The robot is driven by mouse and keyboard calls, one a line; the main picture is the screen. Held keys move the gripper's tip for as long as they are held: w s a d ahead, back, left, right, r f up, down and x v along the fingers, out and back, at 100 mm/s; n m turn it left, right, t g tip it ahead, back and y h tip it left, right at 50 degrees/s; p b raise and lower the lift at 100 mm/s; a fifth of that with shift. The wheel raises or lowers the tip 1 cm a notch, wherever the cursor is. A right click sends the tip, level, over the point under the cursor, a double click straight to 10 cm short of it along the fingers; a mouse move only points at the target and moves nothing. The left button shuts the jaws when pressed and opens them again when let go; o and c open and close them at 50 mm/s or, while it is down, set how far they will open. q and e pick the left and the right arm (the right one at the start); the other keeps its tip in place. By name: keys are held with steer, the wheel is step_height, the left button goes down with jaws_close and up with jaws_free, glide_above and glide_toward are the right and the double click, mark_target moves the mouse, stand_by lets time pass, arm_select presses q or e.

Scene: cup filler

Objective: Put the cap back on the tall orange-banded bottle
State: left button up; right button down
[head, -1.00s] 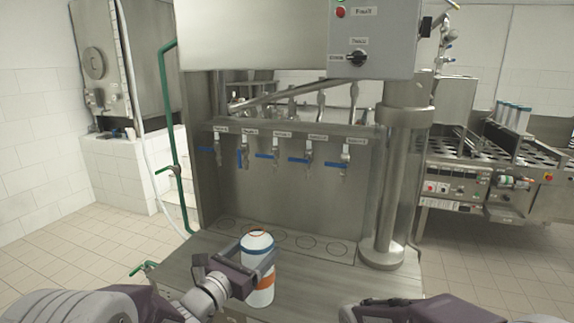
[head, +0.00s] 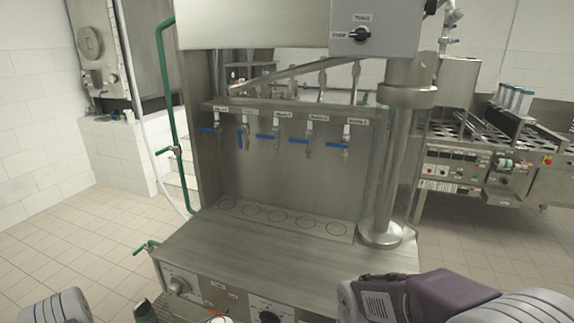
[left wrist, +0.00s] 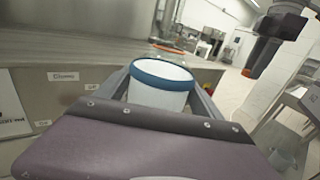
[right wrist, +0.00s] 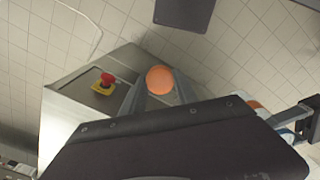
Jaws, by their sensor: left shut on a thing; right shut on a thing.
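The tall bottle, white with a blue band, shows in the left wrist view (left wrist: 160,96). My left gripper (left wrist: 165,88) is shut around its body. In the head view only a bit of the bottle's top (head: 219,319) shows at the bottom edge. My right gripper (right wrist: 158,88) is shut on a round orange cap (right wrist: 160,80), seen in the right wrist view. At that view's right edge, a partly hidden white, blue and orange shape (right wrist: 287,122), apparently the bottle, is beside a dark gripper and apart from the cap. Both gripper tips are out of the head view.
The filler's steel counter (head: 270,255) is bare, with ring marks at its back under several blue-handled taps (head: 275,136). A steel column (head: 392,170) stands at its right. A red stop button (right wrist: 107,79) on a yellow plate sits on a steel top.

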steer(key=shift+s, duration=0.15)
arm_select(q)
steer(key=shift+m+g+h, duration=0.3)
steer(key=shift+g, duration=0.1)
steer(key=s+f, duration=0.1)
steer(key=s+a+f, duration=0.1)
steer(key=f, duration=0.1)
steer(key=shift+s+a+f, duration=0.1)
steer(key=shift+a+f, duration=0.1)
arm_select(e)
steer(key=w+d+f+m, duration=0.4)
steer(key=w+d+f, duration=0.2)
steer(key=w, duration=0.1)
steer(key=shift+d+m, duration=0.35)
steer(key=shift+m, duration=0.05)
arm_select(q)
steer(key=w+d+f+m+g+h, duration=0.1)
steer(key=d+m+g, duration=0.3)
steer(key=d+g, duration=0.2)
steer(key=d+m+g+h, duration=0.2)
steer(key=d+m+g, duration=0.2)
steer(key=d+g, duration=0.2)
steer(key=d, duration=0.2)
steer(key=shift+w+d+f, duration=0.35)
